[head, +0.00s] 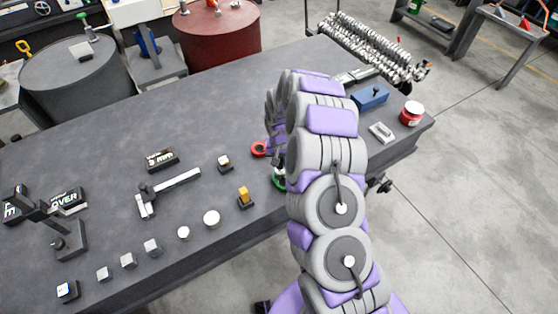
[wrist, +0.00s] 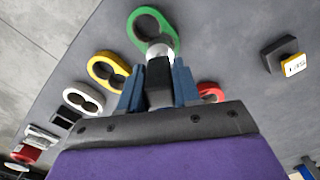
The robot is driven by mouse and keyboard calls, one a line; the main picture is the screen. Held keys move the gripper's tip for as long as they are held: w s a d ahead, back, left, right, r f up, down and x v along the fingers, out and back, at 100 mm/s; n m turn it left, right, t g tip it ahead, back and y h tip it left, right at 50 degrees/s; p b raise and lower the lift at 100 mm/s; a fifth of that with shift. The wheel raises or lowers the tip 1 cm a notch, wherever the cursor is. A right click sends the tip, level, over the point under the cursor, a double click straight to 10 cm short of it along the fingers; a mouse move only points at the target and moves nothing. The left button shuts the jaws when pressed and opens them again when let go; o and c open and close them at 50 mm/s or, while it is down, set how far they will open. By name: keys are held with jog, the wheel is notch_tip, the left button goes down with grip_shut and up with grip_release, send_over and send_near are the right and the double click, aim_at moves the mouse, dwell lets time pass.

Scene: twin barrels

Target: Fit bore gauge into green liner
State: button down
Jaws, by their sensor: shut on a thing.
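The green liner (wrist: 137,22) is an upright-looking ring piece with two joined round openings, seen at the top of the wrist view. A bit of its green rim shows beside my arm in the head view (head: 278,186). My gripper (wrist: 158,88) has blue fingers shut on the bore gauge (wrist: 158,78), a dark block with a silver round end. The silver end overlaps the green liner's nearer opening in the wrist view. I cannot tell whether it is inside or above it. In the head view my arm hides most of the gripper and gauge.
In the wrist view, a yellow liner (wrist: 97,63), a white liner (wrist: 72,92) and a red liner (wrist: 209,88) lie around. The grey bench (head: 95,150) holds a hammer-like tool (head: 170,190) and several small blocks.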

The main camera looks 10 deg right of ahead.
aim_at(279, 167)
jog(key=shift+a, duration=0.35)
jog(key=shift+d+f, duration=0.1)
jog(key=shift+f, duration=0.75)
dwell(0.3)
jog(key=shift+r, duration=0.1)
jog(key=shift+r+p, duration=0.4)
jog(key=shift+r, duration=0.15)
jog(key=shift+d+p, duration=0.1)
jog(key=shift+p, duration=0.3)
dwell(1.4)
jog(key=shift+s+f, duration=0.1)
jog(key=shift+f, duration=1.55)
jog(key=c, duration=0.7)
grip_release()
